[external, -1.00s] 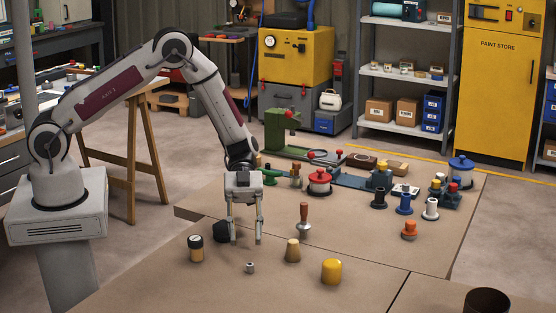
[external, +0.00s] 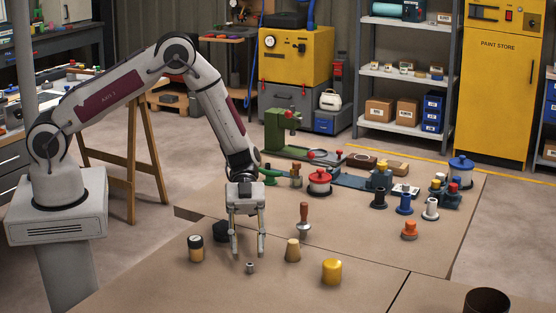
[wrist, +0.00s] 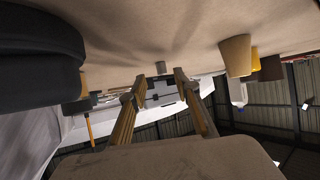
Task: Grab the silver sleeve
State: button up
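The silver sleeve (external: 250,267) is a small grey cylinder standing on the brown table near its front. It also shows in the wrist view (wrist: 161,67), small, between and beyond the fingertips. My gripper (external: 248,252) points down with its two fingers spread, just behind and above the sleeve in the external view. In the wrist view my gripper (wrist: 160,86) has nothing between its fingers, and the sleeve appears lined up with the gap. I cannot see any finger touching the sleeve.
A tan tapered plug (external: 293,250), a yellow cylinder (external: 331,271) and a wooden-handled tool (external: 304,219) stand to the right. The table in front of the sleeve is clear.

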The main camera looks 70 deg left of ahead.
aim_at(250, 263)
jog(key=shift+x, duration=1.95)
jog(key=shift+w+d+r, duration=0.1)
jog(key=shift+w+r, duration=0.05)
jog(key=shift+w, duration=0.05)
grip_shut()
